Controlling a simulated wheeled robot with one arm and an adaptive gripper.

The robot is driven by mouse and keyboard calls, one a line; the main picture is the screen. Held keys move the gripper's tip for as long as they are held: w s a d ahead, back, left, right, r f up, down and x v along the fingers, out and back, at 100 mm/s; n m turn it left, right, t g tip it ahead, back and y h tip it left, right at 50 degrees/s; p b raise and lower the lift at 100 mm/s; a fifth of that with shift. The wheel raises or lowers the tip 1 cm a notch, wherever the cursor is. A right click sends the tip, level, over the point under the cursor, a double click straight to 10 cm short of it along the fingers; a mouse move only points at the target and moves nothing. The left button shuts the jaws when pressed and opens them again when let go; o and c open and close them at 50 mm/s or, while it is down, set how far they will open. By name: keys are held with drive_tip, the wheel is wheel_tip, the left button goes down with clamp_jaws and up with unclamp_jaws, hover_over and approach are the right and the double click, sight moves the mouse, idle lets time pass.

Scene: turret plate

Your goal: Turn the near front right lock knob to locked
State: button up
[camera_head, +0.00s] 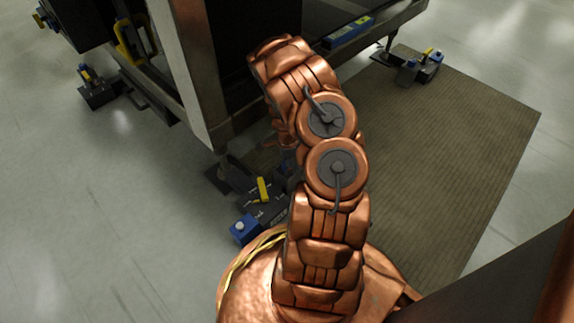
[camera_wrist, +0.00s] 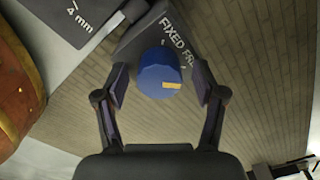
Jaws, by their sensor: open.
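A blue round knob (camera_wrist: 156,76) with a yellow mark on its right side stands on a dark grey block (camera_wrist: 150,38) in the wrist view. White letters beside it begin "FIXED FR"; the rest is covered by my gripper's right finger. My gripper (camera_wrist: 161,83) is open, one finger on each side of the knob, with a gap visible on both sides. In the head view, a near unit has a blue knob (camera_head: 243,229) and a yellow lever (camera_head: 263,188). My arm hides the gripper's fingertips there, and I cannot tell if both knobs are the same.
A dark plate marked "4 mm" (camera_wrist: 84,18) is beside the block. A brown ribbed mat (camera_head: 455,150) covers the floor at right. A heavy frame with a pale post (camera_head: 185,75) stands behind my arm. More knob units (camera_head: 420,66) stand at the far corners.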

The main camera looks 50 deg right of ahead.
drive_tip(key=shift+c, duration=0.4)
drive_tip(key=c, duration=1)
drive_tip(key=shift+a, duration=0.1)
drive_tip(key=shift+c, duration=0.3)
